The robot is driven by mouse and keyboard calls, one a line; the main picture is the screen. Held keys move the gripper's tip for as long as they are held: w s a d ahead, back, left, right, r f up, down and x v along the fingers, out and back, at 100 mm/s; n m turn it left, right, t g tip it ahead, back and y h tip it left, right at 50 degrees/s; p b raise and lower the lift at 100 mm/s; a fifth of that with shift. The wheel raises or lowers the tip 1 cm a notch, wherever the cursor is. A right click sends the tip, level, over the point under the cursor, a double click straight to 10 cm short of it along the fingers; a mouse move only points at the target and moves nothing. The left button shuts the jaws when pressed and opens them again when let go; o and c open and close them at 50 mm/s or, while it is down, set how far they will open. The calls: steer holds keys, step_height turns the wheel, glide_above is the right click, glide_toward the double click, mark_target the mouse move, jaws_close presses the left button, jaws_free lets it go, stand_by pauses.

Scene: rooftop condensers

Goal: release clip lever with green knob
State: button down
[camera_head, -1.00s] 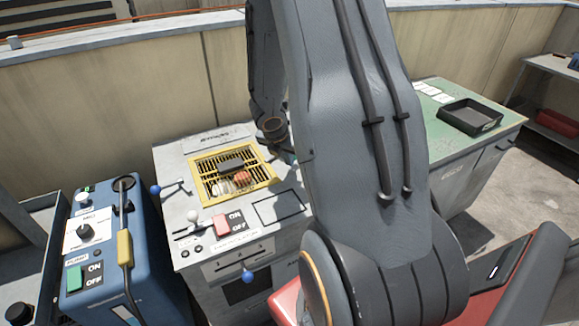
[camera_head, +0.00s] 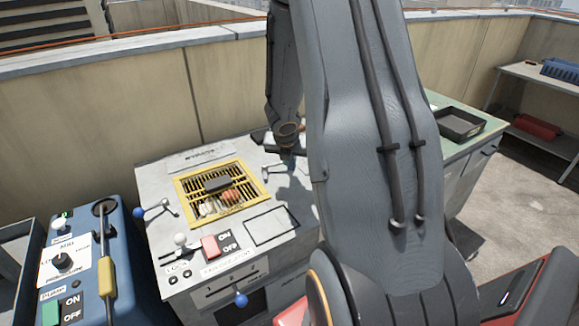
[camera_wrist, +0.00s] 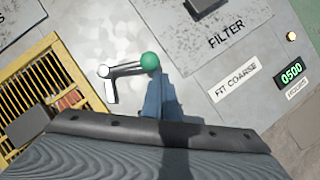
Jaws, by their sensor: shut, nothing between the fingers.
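In the wrist view the lever runs left from the knob to a bracket. My gripper (camera_wrist: 160,82) is shut and empty, its tips just below the knob in the picture; I cannot tell whether they touch it. In the head view my gripper (camera_head: 289,158) is over the back right of the grey cabinet (camera_head: 190,172), beside a pale lever (camera_head: 275,169). The green knob cannot be made out there.
A yellow-framed grille (camera_head: 180,190) lies left of my gripper. Other levers have a blue knob (camera_head: 138,212) and a white knob (camera_head: 180,240); a red switch (camera_head: 210,246) is near the front. A blue pump unit (camera_head: 125,265) stands left, a green-topped bench (camera_head: 440,100) right.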

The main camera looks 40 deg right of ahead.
steer(key=shift+w+d, duration=0.3)
steer(key=shift+d, duration=0.15)
steer(key=shift+w, duration=0.1)
stand_by(0.5)
steer(key=shift+s+f+b, duration=0.2)
steer(key=shift+s+b, duration=0.4)
steer(key=shift+s+a+f+b, duration=0.2)
steer(key=shift+s+a+b, duration=0.05)
steer(key=shift+s+b, duration=0.35)
steer(key=shift+s+a+f+b, duration=0.2)
steer(key=shift+s+b, duration=0.25)
steer(key=shift+s, duration=0.15)
steer(key=s+a+r+p, duration=0.1)
steer(key=s+r+p, duration=0.3)
steer(key=r, duration=0.5)
steer(key=shift+s+r+p, duration=0.15)
steer(key=shift+s+p, duration=0.2)
steer(key=shift+p, duration=0.45)
steer(key=shift+a, duration=0.1)
